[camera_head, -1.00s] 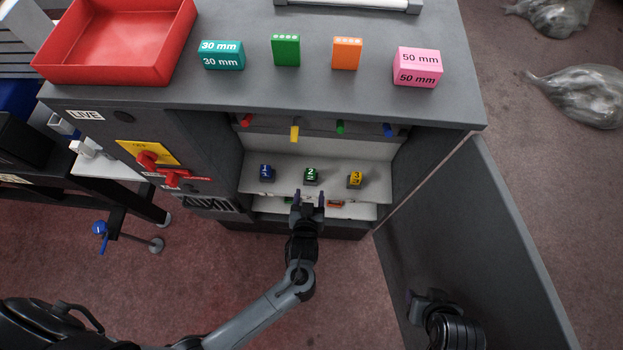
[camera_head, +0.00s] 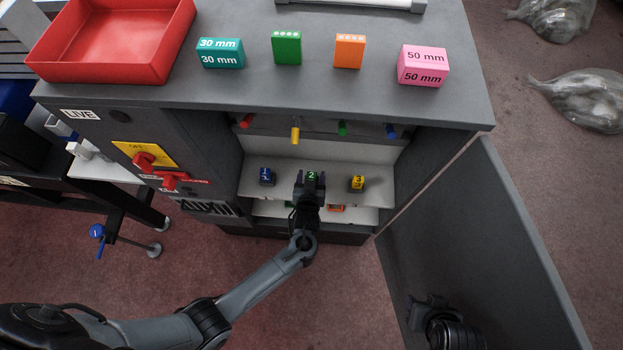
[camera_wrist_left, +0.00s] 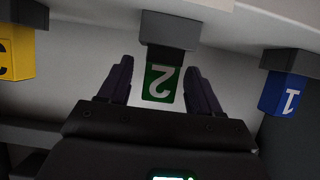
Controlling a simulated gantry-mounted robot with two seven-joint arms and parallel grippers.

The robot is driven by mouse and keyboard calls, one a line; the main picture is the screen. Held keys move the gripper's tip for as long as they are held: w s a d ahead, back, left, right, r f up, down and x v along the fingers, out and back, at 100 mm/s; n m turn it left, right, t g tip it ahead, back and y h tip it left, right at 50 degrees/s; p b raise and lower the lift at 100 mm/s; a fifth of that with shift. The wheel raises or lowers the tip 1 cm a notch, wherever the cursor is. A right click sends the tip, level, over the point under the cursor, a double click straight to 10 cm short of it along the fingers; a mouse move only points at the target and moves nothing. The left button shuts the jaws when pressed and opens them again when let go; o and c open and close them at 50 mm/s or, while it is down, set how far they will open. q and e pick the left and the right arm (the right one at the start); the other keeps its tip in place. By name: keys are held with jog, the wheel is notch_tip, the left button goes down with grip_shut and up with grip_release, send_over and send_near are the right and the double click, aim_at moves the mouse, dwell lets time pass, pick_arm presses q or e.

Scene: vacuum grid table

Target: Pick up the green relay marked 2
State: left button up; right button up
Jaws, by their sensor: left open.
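The green relay marked 2 (camera_head: 312,176) sits in the middle of the relay row inside the open cabinet. In the left wrist view the green relay (camera_wrist_left: 161,82) hangs from a grey block, its 2 upside down. My left gripper (camera_head: 312,177) is open, with one finger on each side of the relay. In the wrist view the gripper (camera_wrist_left: 160,85) shows gaps between both fingers and the relay. My right gripper (camera_head: 430,300) is at the lower right, near the cabinet door, away from the relay; its jaws are too dark to judge.
The blue relay marked 1 (camera_head: 267,176) and yellow relay marked 3 (camera_head: 357,183) flank the green one. Coloured pegs, such as the yellow peg (camera_head: 295,135), are above. The open cabinet door (camera_head: 480,250) stands at right. A red tray (camera_head: 112,70) is on the cabinet top.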

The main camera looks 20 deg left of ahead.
pick_arm(q)
jog(key=shift+w+a+f, duration=0.1)
jog(key=shift+w+f, duration=0.05)
jog(key=shift+w, duration=0.05)
jog(key=shift+c, duration=0.3)
jog(key=c, duration=1)
